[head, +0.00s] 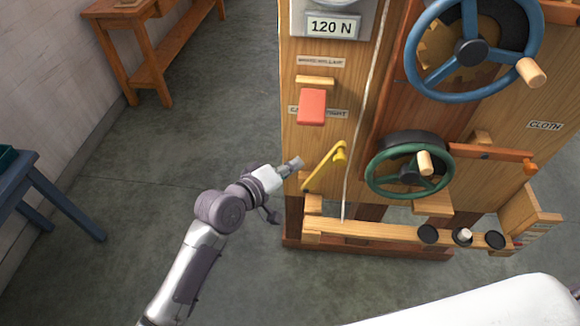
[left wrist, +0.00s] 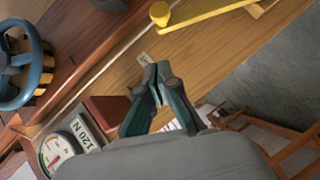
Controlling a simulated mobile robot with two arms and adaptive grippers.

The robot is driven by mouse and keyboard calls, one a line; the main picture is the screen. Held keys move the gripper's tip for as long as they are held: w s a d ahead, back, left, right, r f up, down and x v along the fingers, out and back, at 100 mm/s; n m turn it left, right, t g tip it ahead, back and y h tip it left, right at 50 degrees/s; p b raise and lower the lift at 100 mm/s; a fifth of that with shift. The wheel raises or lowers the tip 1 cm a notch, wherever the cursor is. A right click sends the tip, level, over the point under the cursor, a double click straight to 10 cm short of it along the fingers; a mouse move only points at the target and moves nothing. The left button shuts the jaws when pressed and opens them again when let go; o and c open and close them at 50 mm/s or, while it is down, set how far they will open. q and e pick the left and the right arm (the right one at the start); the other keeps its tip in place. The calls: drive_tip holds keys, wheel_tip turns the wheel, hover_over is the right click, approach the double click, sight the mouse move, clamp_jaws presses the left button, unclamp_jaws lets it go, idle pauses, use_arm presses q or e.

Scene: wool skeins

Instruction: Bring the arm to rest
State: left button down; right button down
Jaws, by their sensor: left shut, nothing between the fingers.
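My left gripper (head: 296,162) is in front of the left edge of a wooden machine panel (head: 303,70), low down beside a yellow lever (head: 325,165). In the left wrist view its fingertips (left wrist: 157,68) are together with nothing between them. The yellow lever also shows in the left wrist view (left wrist: 205,14), beyond the fingertips and apart from them. Whether the gripper touches the panel I cannot tell. My right gripper is in neither view.
The panel carries a red block (head: 311,107), a blue handwheel (head: 425,65), a green handwheel (head: 376,182) and a "120 N" dial. A wooden bench (head: 150,62) stands at the back left, a blue stool (head: 48,190) at the left. The floor between is clear.

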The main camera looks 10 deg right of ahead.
use_arm(q)
drive_tip(key=shift+s+a+r, duration=0.15)
drive_tip(key=shift+s+a, duration=0.15)
drive_tip(key=shift+a, duration=0.05)
idle(0.3)
drive_tip(key=s+a+f+g+y, duration=0.15)
drive_tip(key=a+f, duration=0.35)
drive_tip(key=f, duration=0.6)
drive_tip(key=s+a+f+y, duration=0.3)
drive_tip(key=a+f, duration=0.3)
drive_tip(key=f, duration=0.5)
drive_tip(key=s+a+f+g+y, duration=0.1)
drive_tip(key=s+a+f+y, duration=0.3)
drive_tip(key=f, duration=0.8)
drive_tip(key=s+a+f+m+g+y, duration=0.1)
drive_tip(key=s+a+f+m+g, duration=0.1)
drive_tip(key=s+a+f, duration=0.85)
drive_tip(key=s+a+f+m+g, duration=0.1)
drive_tip(key=s+a+f, duration=0.1)
drive_tip(key=s, duration=0.6)
drive_tip(key=s+a+f+m+g+y, duration=0.1)
drive_tip(key=s+a+f, duration=0.2)
drive_tip(key=s, duration=0.5)
drive_tip(key=s+a+f+m+g+y, duration=0.1)
drive_tip(key=s+a+f, duration=0.1)
drive_tip(key=s, duration=0.6)
drive_tip(key=shift+a+f, duration=0.15)
drive_tip(key=shift+f, duration=0.6)
